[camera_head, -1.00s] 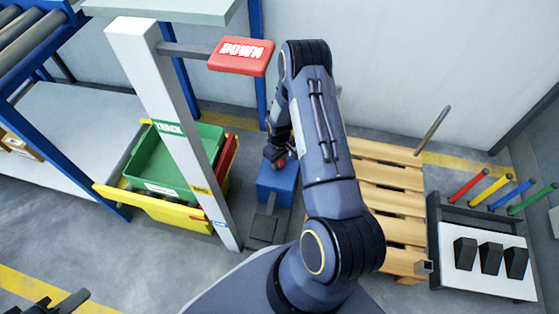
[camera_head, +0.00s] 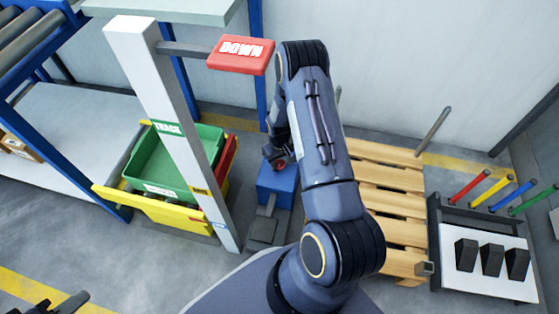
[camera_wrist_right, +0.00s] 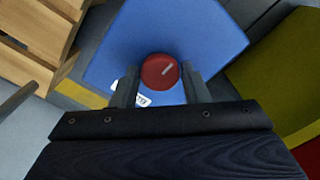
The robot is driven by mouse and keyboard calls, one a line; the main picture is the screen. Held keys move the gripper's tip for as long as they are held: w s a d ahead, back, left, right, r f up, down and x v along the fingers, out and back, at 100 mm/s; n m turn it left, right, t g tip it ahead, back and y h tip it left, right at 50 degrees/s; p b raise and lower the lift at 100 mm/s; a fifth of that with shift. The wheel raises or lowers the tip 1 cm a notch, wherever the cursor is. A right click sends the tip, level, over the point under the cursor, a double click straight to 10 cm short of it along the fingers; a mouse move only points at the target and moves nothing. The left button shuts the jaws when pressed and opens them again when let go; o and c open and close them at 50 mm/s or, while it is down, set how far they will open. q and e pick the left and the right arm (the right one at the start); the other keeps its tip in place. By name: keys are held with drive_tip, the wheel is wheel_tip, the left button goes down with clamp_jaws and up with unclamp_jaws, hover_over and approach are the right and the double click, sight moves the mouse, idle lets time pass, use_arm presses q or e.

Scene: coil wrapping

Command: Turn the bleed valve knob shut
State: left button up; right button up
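The bleed valve knob is a red round knob (camera_wrist_right: 159,71) with a white line mark that points to the upper right in the right wrist view. It sits on a blue box (camera_wrist_right: 205,35) with a white label, partly hidden by my fingers. My right gripper (camera_wrist_right: 160,72) has one finger on each side of the knob, with a thin gap seeming to show between finger and knob. In the head view the knob (camera_head: 279,166) shows small under my right gripper (camera_head: 275,159), above the blue box (camera_head: 277,185). My left gripper (camera_head: 62,304) shows only partly at the lower left edge.
A white post (camera_head: 160,110) with a red DOWN sign (camera_head: 241,55) stands left of the box. Green (camera_head: 150,170) and yellow (camera_head: 170,213) bins stand behind it. A wooden pallet (camera_head: 390,178) and a rack with coloured handles (camera_head: 432,235) are at right.

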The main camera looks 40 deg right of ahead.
sight(280, 163)
drive_tip(key=o, duration=0.3)
drive_tip(key=shift+o, duration=0.2)
drive_tip(key=shift+r, duration=0.1)
wheel_tip(280, 163, up, 8)
drive_tip(key=p, duration=0.3)
idle(0.3)
